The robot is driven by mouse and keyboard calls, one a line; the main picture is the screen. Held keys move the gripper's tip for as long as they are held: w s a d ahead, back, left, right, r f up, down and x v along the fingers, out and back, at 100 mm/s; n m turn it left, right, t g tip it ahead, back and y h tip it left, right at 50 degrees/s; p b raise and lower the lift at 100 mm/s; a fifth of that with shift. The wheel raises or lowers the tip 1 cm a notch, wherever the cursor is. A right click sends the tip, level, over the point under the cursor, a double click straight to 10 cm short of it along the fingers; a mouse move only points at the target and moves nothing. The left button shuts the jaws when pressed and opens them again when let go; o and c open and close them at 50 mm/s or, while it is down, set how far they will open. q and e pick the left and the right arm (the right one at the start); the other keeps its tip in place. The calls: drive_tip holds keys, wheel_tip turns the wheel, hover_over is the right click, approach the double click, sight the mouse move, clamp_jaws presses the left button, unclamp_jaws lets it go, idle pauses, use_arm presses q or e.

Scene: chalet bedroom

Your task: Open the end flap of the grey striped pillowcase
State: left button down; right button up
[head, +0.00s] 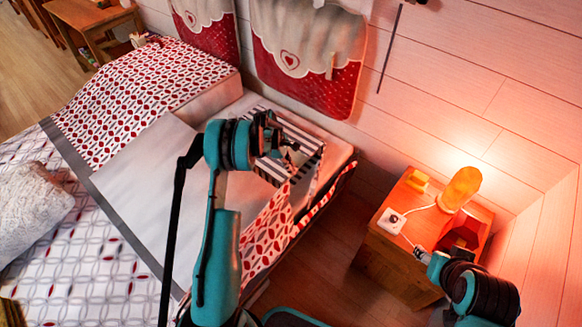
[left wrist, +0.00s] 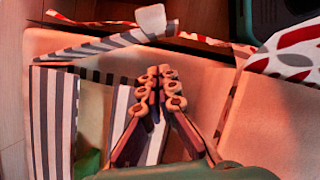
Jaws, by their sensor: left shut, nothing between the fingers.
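The grey striped pillowcase (head: 301,139) lies on the bed near its right edge, partly hidden by my left arm. In the left wrist view its striped cloth (left wrist: 52,115) shows left of and behind the fingers. A loose striped strip (left wrist: 105,43) runs across the top there, with a white piece at its right end; I cannot tell if it is the end flap. My left gripper (left wrist: 158,88) is shut and empty over the pillowcase. It also shows in the head view (head: 283,148). My right gripper (head: 421,254) is by the nightstand; its fingers are too small to read.
A wooden nightstand (head: 385,262) with a lit orange lamp (head: 459,190), a white box (head: 392,221) and a yellow block (head: 418,180) stands right of the bed. A red-patterned cover (head: 150,85) is folded across the bed. A fluffy pillow (head: 32,208) lies at left.

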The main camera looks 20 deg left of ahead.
use_arm(q)
drive_tip(key=d+f+b, duration=0.2)
drive_tip(key=d+f, duration=0.3)
drive_tip(key=d, duration=0.1)
drive_tip(key=shift+w, duration=0.35)
drive_tip(key=shift+d, duration=0.15)
